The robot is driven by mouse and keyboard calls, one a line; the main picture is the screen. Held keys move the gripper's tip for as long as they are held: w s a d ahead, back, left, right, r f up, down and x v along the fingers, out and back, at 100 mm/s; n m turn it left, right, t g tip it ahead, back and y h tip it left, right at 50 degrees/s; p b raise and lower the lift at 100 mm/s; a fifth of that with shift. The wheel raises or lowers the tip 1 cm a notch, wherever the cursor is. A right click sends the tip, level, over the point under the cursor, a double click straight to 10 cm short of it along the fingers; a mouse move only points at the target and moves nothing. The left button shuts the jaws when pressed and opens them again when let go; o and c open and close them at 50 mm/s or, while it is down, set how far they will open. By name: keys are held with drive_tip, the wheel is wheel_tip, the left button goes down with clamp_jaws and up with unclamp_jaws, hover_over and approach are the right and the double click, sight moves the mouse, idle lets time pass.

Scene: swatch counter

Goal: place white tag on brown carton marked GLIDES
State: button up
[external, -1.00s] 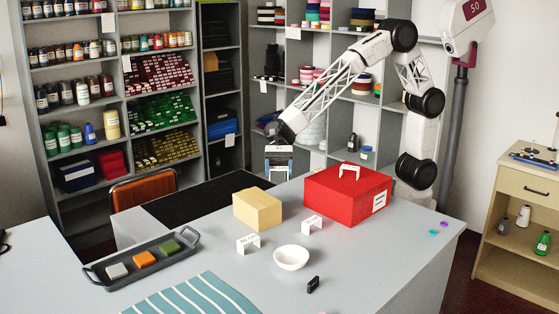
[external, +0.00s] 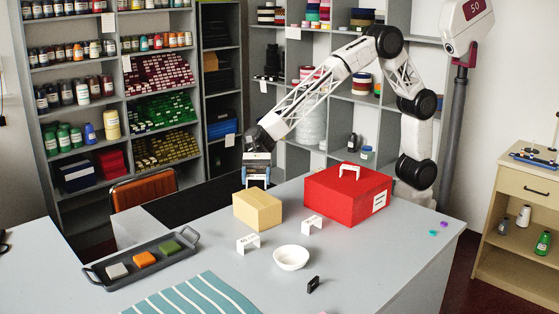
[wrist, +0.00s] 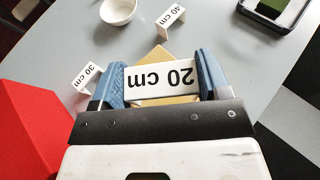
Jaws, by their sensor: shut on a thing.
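My gripper (external: 257,181) is above and just behind the tan-brown carton (external: 257,211) in the external view. In the wrist view my gripper (wrist: 161,76) has its blue fingers shut on a white tag (wrist: 160,78) printed "20 cm". The carton (wrist: 156,54) shows partly below the tag, which hides much of it. The tag looks apart from the carton. I cannot see a GLIDES marking on the carton's visible faces.
A red box (external: 340,202) with a white bracket on top stands right of the carton. White tags "40 cm" (external: 248,243) and "30 cm" (external: 312,224), a white bowl (external: 291,258) and a dark tray (external: 112,284) with coloured blocks are on the grey counter (external: 380,265).

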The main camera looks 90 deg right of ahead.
sight(257, 198)
drive_tip(key=shift+f, duration=0.1)
drive_tip(key=shift+f, duration=1.65)
drive_tip(key=shift+f, duration=0.15)
drive_tip(key=o, duration=0.9)
drive_tip(key=shift+d+r, duration=0.1)
drive_tip(key=shift+r, duration=0.1)
drive_tip(key=v, duration=1.1)
drive_tip(key=shift+d+r, duration=0.2)
drive_tip(key=shift+d, duration=0.15)
